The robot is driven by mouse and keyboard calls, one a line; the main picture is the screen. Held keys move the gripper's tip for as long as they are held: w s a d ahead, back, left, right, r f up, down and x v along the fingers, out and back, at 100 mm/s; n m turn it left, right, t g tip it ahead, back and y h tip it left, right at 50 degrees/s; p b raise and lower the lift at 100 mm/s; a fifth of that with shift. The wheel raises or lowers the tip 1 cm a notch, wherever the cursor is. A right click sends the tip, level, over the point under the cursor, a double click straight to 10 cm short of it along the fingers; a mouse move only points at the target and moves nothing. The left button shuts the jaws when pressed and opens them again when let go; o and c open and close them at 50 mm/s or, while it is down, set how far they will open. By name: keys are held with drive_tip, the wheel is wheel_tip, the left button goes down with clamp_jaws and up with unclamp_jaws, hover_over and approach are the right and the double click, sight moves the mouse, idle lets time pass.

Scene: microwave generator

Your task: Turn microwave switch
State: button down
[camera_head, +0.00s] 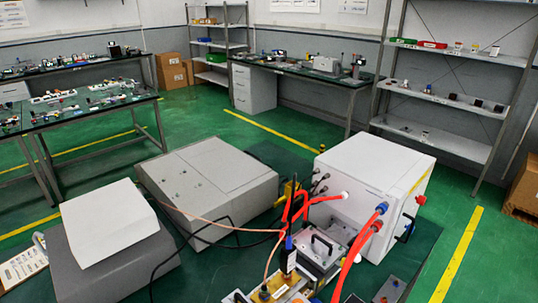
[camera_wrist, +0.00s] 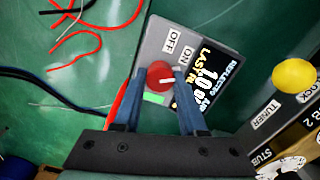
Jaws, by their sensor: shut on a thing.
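In the wrist view, a round red switch knob (camera_wrist: 158,75) sits on a grey control panel (camera_wrist: 155,45). The labels OFF and ON are printed beside it, and a dark display with yellow and white text lies to its right. My gripper (camera_wrist: 159,80) has its two blue fingers on either side of the knob and is shut on it. A small green patch shows on the panel near the fingers. The exact direction of the knob's pointer is hard to tell. I cannot make out the knob clearly in the head view.
A yellow round knob (camera_wrist: 294,78) and a TUNER label stand right of the panel. Red and dark cables lie at the left. In the head view, a white box (camera_head: 370,190) with red hoses (camera_head: 352,258) stands at centre right, and grey boxes (camera_head: 205,180) stand left.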

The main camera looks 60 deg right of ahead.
drive_tip(key=shift+r+n+p, duration=0.1)
drive_tip(key=shift+n+p, duration=0.25)
drive_tip(key=shift+n, duration=0.05)
drive_tip(key=shift+n+p, duration=0.4)
drive_tip(key=shift+n, duration=0.2)
drive_tip(key=n+p, duration=0.1)
drive_tip(key=n, duration=0.2)
drive_tip(key=shift+n+p, duration=0.3)
drive_tip(key=shift+p, duration=0.05)
drive_tip(key=n+p, duration=0.1)
drive_tip(key=n, duration=0.5)
drive_tip(key=shift+w+p, duration=0.1)
drive_tip(key=shift+p, duration=0.25)
drive_tip(key=c, duration=0.8)
unclamp_jaws()
drive_tip(key=shift+o, duration=0.2)
wheel_tip(320, 180, up, 13)
